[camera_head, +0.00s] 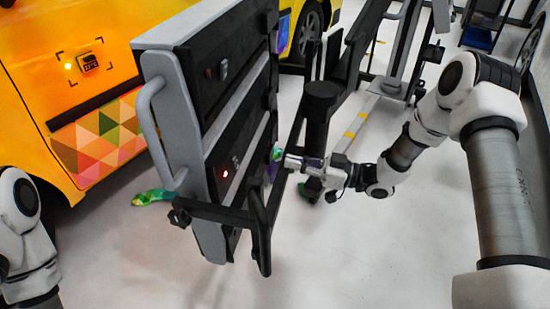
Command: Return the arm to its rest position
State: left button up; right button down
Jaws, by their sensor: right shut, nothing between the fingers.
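My right arm (490,170) reaches in from the right, bent at its elbow. My right gripper (299,163) is shut and empty, beside the dark frame of a grey and black rack. My left arm (25,235) shows only in part at the left edge. My left gripper is not in view.
The grey and black rack (210,219) with handles stands tilted in the middle, close to my right gripper. A yellow vehicle (35,100) with a coloured triangle pattern is at the left. A green and yellow crumpled piece (152,197) lies on the floor (350,255), which is clear in front.

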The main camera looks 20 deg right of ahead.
jog(key=shift+s+d+r, duration=0.1)
jog(key=shift+s+d, duration=0.25)
jog(key=shift+d, duration=0.15)
